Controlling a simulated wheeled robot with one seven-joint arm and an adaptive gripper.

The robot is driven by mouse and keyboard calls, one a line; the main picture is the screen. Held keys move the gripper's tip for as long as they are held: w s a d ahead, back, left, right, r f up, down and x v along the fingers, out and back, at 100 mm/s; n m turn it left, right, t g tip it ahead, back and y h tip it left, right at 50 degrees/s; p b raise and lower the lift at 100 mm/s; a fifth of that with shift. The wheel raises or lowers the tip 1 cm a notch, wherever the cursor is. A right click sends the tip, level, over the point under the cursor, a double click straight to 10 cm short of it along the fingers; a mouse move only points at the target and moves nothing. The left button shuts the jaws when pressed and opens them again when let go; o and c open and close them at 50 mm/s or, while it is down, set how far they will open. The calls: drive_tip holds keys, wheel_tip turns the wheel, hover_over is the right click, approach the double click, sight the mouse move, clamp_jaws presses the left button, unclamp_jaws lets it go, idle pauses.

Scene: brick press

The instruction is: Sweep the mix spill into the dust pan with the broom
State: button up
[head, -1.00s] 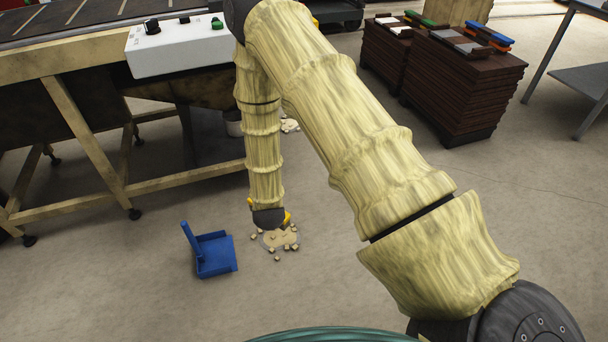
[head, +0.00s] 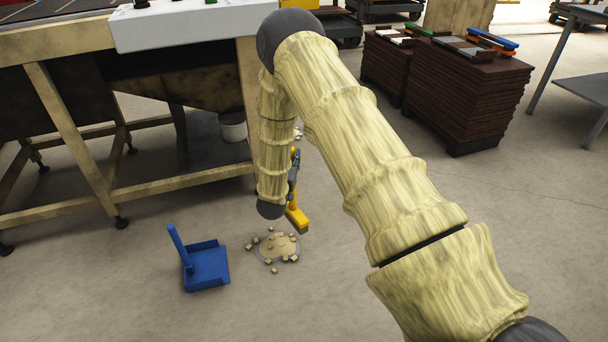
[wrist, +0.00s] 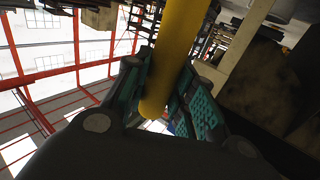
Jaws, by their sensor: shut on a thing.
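The blue dust pan (head: 207,267) sits on the floor at the lower left in the head view, its handle upright at its left side. The mix spill (head: 279,248), a pale patch with small tan crumbs, lies on the floor to the right of the pan, apart from it. The yellow broom (head: 298,219) shows in the head view just above and right of the spill, its head near the floor; I cannot tell whether it touches. My gripper (wrist: 160,88) is shut around the yellow broom handle (wrist: 180,40) in the wrist view. My arm partly hides the broom.
A press frame with wooden legs (head: 72,140) and a white control box (head: 190,25) stands at the left. A white bucket (head: 232,127) is under it. More crumbs lie behind my arm. Brick stacks (head: 455,95) stand at the upper right. The floor around the pan is mostly clear.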

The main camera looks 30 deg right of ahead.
drive_tip(key=d+f+m+g+h+b, duration=0.1)
drive_tip(key=d+f+b, duration=0.2)
drive_tip(key=f+b, duration=0.3)
drive_tip(key=w+d+f+g+b, duration=0.1)
drive_tip(key=d+f+b, duration=0.2)
drive_tip(key=f+b, duration=0.3)
drive_tip(key=shift+w+d+f+m+h, duration=0.15)
drive_tip(key=shift+w+f+m+h, duration=0.2)
drive_tip(key=shift+f, duration=0.85)
drive_tip(key=shift+s, duration=0.1)
